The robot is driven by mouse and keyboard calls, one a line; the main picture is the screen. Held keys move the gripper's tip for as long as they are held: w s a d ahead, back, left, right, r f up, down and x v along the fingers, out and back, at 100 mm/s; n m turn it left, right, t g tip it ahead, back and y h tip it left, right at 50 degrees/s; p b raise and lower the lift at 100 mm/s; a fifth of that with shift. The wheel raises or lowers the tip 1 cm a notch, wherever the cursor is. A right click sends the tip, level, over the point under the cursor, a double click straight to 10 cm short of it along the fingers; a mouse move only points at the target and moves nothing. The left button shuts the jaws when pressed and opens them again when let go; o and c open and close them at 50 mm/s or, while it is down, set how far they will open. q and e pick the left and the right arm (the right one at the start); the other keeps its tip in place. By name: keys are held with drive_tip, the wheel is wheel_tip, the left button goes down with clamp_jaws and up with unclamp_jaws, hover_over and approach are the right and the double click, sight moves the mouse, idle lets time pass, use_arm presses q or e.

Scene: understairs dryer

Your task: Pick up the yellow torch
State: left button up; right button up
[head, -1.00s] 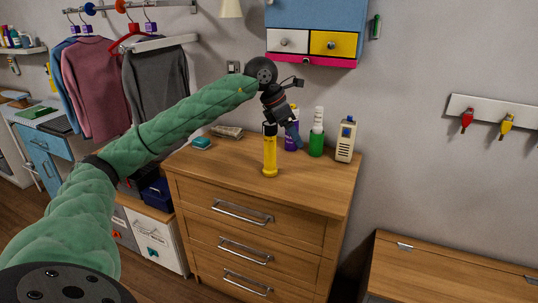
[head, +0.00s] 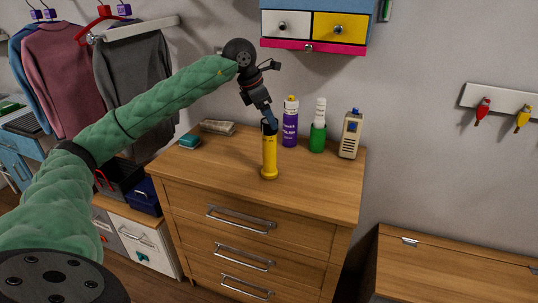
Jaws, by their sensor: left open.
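My right gripper is not in view.
The dresser top (head: 315,180) is clear at front right. A wall cabinet (head: 312,28) hangs above.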

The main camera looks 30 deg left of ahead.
use_arm(q)
drive_tip(key=shift+f, duration=0.4)
drive_tip(key=x, duration=0.2)
drive_tip(key=p+x, duration=0.1)
drive_tip(key=shift+s+d+f, duration=0.1)
drive_tip(key=shift+d+f, duration=0.2)
drive_tip(key=shift+f, duration=0.4)
drive_tip(key=c, duration=1.4)
drive_tip(key=shift+c, duration=0.8)
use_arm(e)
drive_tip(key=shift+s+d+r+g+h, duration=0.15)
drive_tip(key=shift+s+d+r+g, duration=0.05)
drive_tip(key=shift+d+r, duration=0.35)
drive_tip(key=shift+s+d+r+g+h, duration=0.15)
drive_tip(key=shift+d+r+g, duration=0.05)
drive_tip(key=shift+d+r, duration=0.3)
use_arm(q)
drive_tip(key=shift+r, duration=0.1)
